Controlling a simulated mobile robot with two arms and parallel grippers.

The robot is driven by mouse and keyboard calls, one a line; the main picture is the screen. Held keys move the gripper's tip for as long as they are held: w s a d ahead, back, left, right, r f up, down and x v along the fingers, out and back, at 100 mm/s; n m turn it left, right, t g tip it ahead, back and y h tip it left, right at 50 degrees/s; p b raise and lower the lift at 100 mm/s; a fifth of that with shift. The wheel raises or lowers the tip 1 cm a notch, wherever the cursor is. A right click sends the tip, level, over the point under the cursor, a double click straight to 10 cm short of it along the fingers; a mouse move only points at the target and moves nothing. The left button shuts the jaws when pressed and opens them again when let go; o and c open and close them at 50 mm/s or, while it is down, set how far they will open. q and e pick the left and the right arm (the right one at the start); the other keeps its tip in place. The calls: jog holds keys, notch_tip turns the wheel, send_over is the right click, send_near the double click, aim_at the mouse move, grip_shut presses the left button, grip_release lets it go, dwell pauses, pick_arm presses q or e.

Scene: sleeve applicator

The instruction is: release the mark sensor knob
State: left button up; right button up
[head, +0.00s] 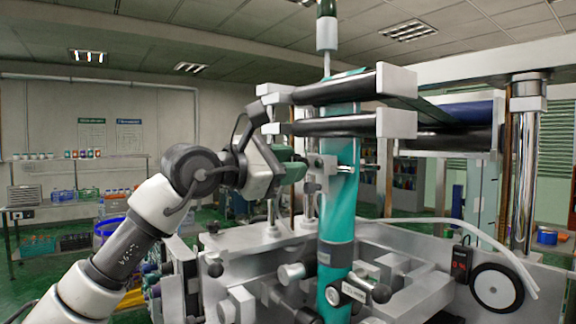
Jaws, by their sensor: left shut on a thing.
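My left gripper (297,168) reaches in from the left at the middle of the head view, its dark green fingers against the near side of the mark sensor bracket (322,168). It is shut on the mark sensor knob, which is mostly hidden by the fingers. The bracket is a small grey metal block in front of the upright teal sleeve tube (339,200), with a small dark-tipped screw on its right. My right gripper is not in view.
Two black horizontal rollers (335,125) cross the tube just above the gripper. Below are the grey machine deck (260,238), black ball knobs and clamp blocks. A handwheel (497,288) and chrome column (522,165) stand at the right.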

pick_arm(q)
jog(key=shift+n+b, duration=9.3)
jog(key=shift+n, duration=8.5)
jog(key=o, duration=0.6)
jog(key=shift+o, duration=0.2)
jog(key=shift+a, duration=0.1)
